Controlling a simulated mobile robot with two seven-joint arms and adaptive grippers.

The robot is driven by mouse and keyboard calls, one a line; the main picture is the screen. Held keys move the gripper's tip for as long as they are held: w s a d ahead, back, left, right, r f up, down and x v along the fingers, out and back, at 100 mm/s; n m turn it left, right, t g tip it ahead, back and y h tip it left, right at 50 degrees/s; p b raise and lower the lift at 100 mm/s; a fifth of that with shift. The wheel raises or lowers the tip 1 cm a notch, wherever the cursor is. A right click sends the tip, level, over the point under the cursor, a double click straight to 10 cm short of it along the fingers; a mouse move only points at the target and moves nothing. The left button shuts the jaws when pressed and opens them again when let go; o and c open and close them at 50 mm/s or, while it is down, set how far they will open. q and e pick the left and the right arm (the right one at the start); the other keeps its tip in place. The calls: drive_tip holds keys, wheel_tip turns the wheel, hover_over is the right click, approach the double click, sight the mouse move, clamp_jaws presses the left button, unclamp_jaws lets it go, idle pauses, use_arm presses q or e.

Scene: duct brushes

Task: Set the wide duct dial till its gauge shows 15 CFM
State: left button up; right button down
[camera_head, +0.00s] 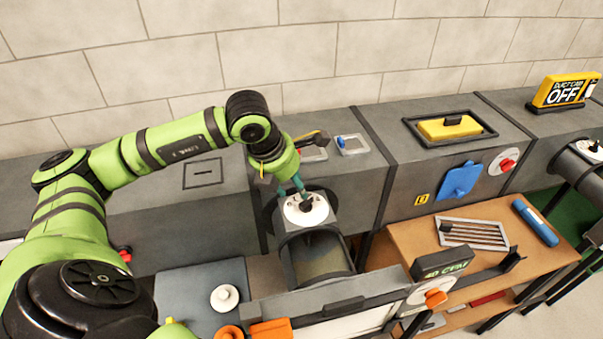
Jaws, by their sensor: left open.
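A round white dial (318,213) with a black knob (306,207) sits on top of the wide grey duct (318,257) in the middle of the view. My left gripper (291,190) is open, with its teal fingertips just above and behind the dial, close to the knob. I cannot tell whether the fingers touch the knob. The small dark gauge (443,265) in front of the bench shows what looks like 40 CFM in green. My right gripper is not in view.
A yellow duct cam sign (563,91) reads OFF at the far right. A wooden bench (407,237) holds a slotted grille (472,234) and a blue cylinder (535,222). Another white dial (588,151) is on the right duct. A white knob (224,298) stands on a grey mat.

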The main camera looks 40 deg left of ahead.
sight(303, 201)
use_arm(q)
drive_tip(key=x, duration=0.1)
drive_tip(key=p+x, duration=0.1)
drive_tip(key=x, duration=0.1)
drive_tip(key=shift+s+d+f+p, duration=0.1)
drive_tip(key=shift+d+f+p, duration=0.1)
drive_tip(key=shift+d+p, duration=0.15)
drive_tip(key=shift+p+x, duration=0.35)
drive_tip(key=shift+x, duration=0.75)
drive_tip(key=shift+w+a+f, duration=0.15)
drive_tip(key=shift+w+f, duration=0.1)
drive_tip(key=shift+f, duration=0.25)
clamp_jaws()
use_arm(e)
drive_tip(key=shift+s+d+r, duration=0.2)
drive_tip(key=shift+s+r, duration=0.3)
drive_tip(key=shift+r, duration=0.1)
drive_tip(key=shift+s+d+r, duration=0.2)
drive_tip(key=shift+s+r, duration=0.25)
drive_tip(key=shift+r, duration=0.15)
